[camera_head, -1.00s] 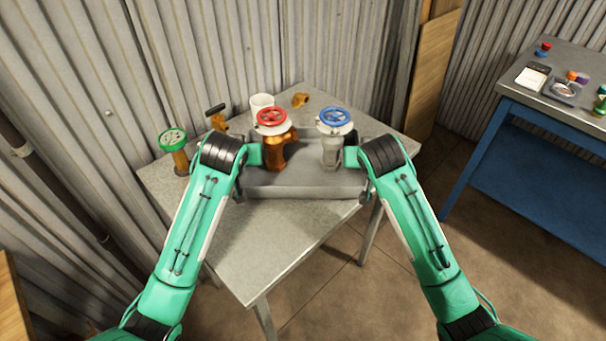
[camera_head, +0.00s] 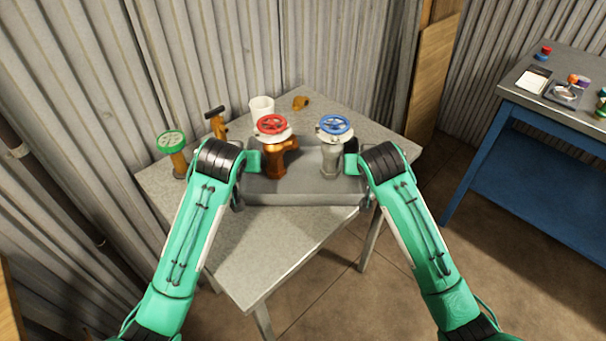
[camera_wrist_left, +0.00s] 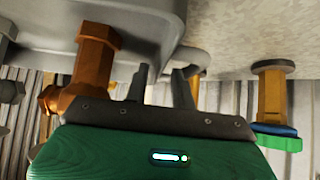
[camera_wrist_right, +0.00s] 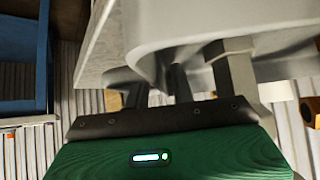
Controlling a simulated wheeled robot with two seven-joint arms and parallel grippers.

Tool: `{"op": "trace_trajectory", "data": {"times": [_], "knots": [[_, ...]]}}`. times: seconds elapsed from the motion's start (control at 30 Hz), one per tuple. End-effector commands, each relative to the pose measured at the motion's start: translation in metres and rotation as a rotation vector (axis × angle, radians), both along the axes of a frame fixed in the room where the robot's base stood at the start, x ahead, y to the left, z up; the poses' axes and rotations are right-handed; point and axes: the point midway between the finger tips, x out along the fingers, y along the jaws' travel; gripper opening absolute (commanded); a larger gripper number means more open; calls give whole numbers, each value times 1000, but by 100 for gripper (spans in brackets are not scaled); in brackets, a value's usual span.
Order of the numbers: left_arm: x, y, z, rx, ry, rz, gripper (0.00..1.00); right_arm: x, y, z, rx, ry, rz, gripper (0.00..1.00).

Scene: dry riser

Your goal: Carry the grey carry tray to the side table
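The grey carry tray (camera_head: 305,197) is at the middle of the small grey table, level, with its long side facing me. On it stand an orange valve with a red handwheel (camera_head: 272,125) and a grey valve with a blue handwheel (camera_head: 335,125), both upright. My left gripper (camera_wrist_left: 163,85) is at the tray's left end, its fingers on either side of the end handle. My right gripper (camera_wrist_right: 155,85) is likewise at the right end. Both look shut on the handles, though the contact is partly hidden. I cannot tell whether the tray's underside touches the table.
The small grey table (camera_head: 250,255) also holds a green-wheeled valve (camera_head: 172,143), an orange tee-handled valve (camera_head: 217,123), a white cup (camera_head: 262,106) and an orange fitting (camera_head: 300,103). A blue side table (camera_head: 535,150) with small items stands right, across open floor. Corrugated walls stand behind.

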Motion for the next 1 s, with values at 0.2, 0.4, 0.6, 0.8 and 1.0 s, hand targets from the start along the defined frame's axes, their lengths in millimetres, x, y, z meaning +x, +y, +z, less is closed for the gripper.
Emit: {"op": "trace_trajectory", "data": {"times": [0.2, 0.4, 0.6, 0.8, 1.0], "knots": [[-25, 0, 25, -2, -2, -1, 25, 0, -1, 0, -1, 0, -1, 25], [-40, 0, 39, -1, -1, 0, 25, 0, -1, 0, -1, 0, -1, 25], [-43, 0, 43, -1, 1, 1, 25, -8, 0, 9, 1, -2, -1, 25], [-43, 0, 42, -1, 1, 1, 25, -36, 0, 37, 2, -3, 1, 25], [-43, 0, 42, 0, 1, 0, 25, -65, 0, 65, 1, -3, 1, 25]]}}
